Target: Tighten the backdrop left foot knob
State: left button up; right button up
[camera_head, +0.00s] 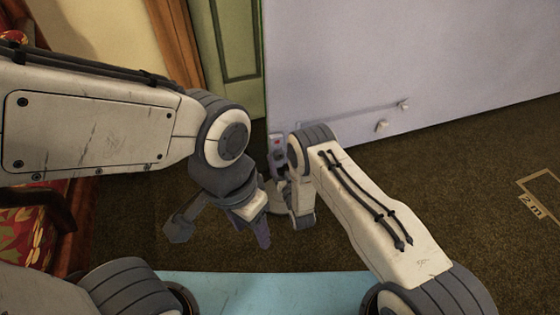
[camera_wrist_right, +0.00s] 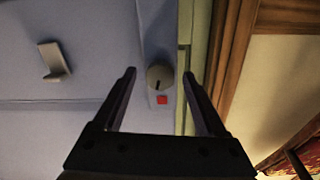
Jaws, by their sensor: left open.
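The backdrop (camera_head: 400,60) is a large pale lilac panel standing upright at the centre right. A grey plate (camera_head: 277,152) with a red square is at its lower left edge. In the right wrist view, a round grey knob (camera_wrist_right: 160,78) with a dark pointer line sits on this plate, beside the red square (camera_wrist_right: 162,100). My right gripper (camera_wrist_right: 158,73) is open, its fingers on either side of the knob, with visible gaps in the picture; its wrist largely hides the knob in the head view. My left gripper (camera_head: 221,230) is open and empty, left of the plate.
A red floral chair (camera_head: 22,232) stands at the left edge. A green door (camera_head: 238,45) and wooden trim (camera_head: 175,40) are behind. Two small pegs (camera_head: 382,125) stick out from the backdrop.

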jog(key=c, duration=1)
jog(key=shift+a, duration=0.2)
grip_shut()
jog(key=shift+d, duration=0.15)
jog(key=m+p, duration=0.2)
jog(key=m, duration=0.1)
jog(key=shift+r, duration=0.15)
jog(key=m+p, duration=0.3)
jog(key=m, duration=0.2)
jog(key=shift+d+m+g, duration=0.1)
jog(key=shift+m+g, duration=0.2)
jog(key=m+p, duration=0.2)
jog(key=m, duration=0.5)
jog(key=m+p, duration=0.1)
jog(key=m, duration=0.1)
jog(key=shift+f+m, duration=0.2)
jog(key=shift+m, duration=0.2)
